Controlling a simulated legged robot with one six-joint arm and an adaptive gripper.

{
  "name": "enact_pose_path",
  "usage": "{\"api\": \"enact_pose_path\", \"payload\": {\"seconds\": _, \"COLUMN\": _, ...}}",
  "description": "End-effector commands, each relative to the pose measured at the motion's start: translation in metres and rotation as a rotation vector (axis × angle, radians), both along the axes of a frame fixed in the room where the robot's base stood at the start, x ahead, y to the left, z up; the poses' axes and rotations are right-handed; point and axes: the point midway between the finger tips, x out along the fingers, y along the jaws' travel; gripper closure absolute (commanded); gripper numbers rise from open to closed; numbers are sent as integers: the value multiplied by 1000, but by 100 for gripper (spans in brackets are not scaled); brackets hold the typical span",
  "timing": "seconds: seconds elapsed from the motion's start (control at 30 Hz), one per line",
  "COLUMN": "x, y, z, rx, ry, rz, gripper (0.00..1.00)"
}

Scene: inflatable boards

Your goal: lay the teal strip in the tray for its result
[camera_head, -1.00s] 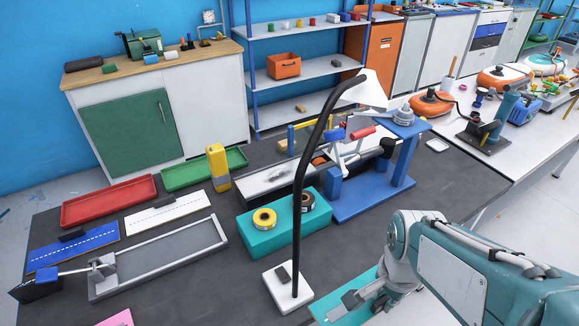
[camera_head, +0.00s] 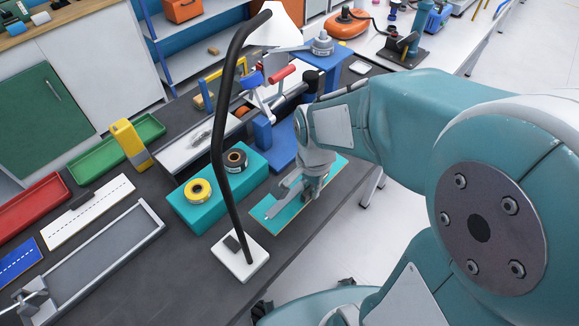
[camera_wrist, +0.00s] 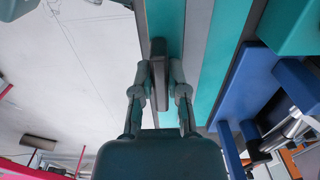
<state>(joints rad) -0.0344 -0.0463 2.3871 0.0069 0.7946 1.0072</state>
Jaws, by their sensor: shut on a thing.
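The teal strip (camera_head: 283,222) is a long flat board with an orange edge, at the front edge of the dark table in the head view. My gripper (camera_head: 310,190) is above it, shut on a dark raised grip on it. In the wrist view my gripper (camera_wrist: 159,85) has its fingers on either side of that grip, and the teal strip (camera_wrist: 165,20) runs beneath. Whether the strip touches the table is unclear. A green tray (camera_head: 105,158) and a red tray (camera_head: 30,210) stand at the left, both far from my gripper. The green one looks empty.
A black-stemmed lamp on a white base (camera_head: 240,258) stands between the strip and the left side. A teal box (camera_head: 235,193) with tape rolls, a yellow block (camera_head: 127,140), a blue stand (camera_head: 283,148), a white strip (camera_head: 90,212) and a grey frame (camera_head: 155,232) are nearby.

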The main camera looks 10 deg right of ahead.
Motion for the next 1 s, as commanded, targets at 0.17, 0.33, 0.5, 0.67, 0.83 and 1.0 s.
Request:
{"api": "enact_pose_path", "payload": {"seconds": 0.17, "x": 30, "y": 4, "z": -15, "rx": 0, "ry": 2, "rz": 1, "gripper": 100}}
{"api": "enact_pose_path", "payload": {"seconds": 0.33, "x": 50, "y": 6, "z": -40, "rx": -1, "ry": 4, "rz": 1, "gripper": 100}}
{"api": "enact_pose_path", "payload": {"seconds": 0.5, "x": 68, "y": 8, "z": -60, "rx": 0, "ry": 1, "rz": 1, "gripper": 100}}
{"api": "enact_pose_path", "payload": {"seconds": 0.67, "x": 75, "y": 9, "z": -68, "rx": 0, "ry": 0, "rz": 1, "gripper": 100}}
{"api": "enact_pose_path", "payload": {"seconds": 0.83, "x": 78, "y": 10, "z": -86, "rx": 0, "ry": 5, "rz": 0, "gripper": 100}}
{"api": "enact_pose_path", "payload": {"seconds": 1.0, "x": 79, "y": 10, "z": -104, "rx": 0, "ry": 0, "rz": 0, "gripper": 100}}
